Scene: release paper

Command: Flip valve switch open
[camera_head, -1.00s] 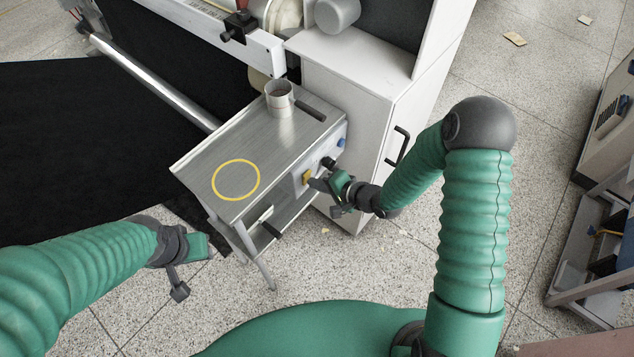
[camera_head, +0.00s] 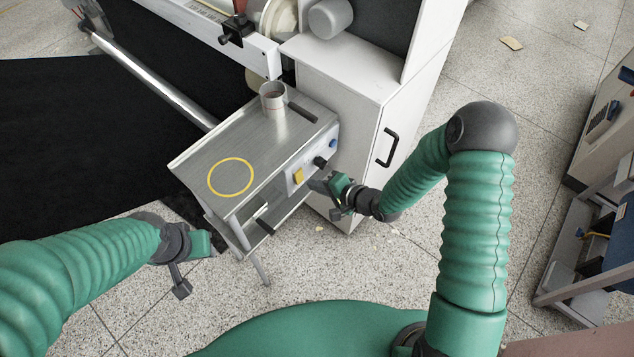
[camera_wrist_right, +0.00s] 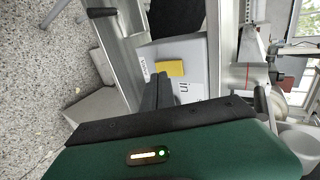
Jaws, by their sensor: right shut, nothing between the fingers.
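A grey control panel on the side of a small metal cart (camera_head: 200,155) bears a yellow switch (camera_head: 298,176), a black knob (camera_head: 320,162) and a blue knob (camera_head: 332,144). I cannot tell which is the valve switch. My right gripper (camera_head: 318,184) is shut and empty, just in front of the panel and right of the yellow switch. In the right wrist view its closed fingers (camera_wrist_right: 161,91) point at the panel, with the yellow switch (camera_wrist_right: 170,69) just beyond their tips. My left gripper (camera_head: 192,270) hangs at lower left, away from the panel; its jaw state is unclear.
A metal cup (camera_head: 274,97) stands on the cart top, which has a yellow ring (camera_head: 230,176). A black lever (camera_head: 264,223) sticks out below the top. A white cabinet (camera_head: 350,130) stands close behind the panel. The speckled floor (camera_head: 420,255) is open to the right.

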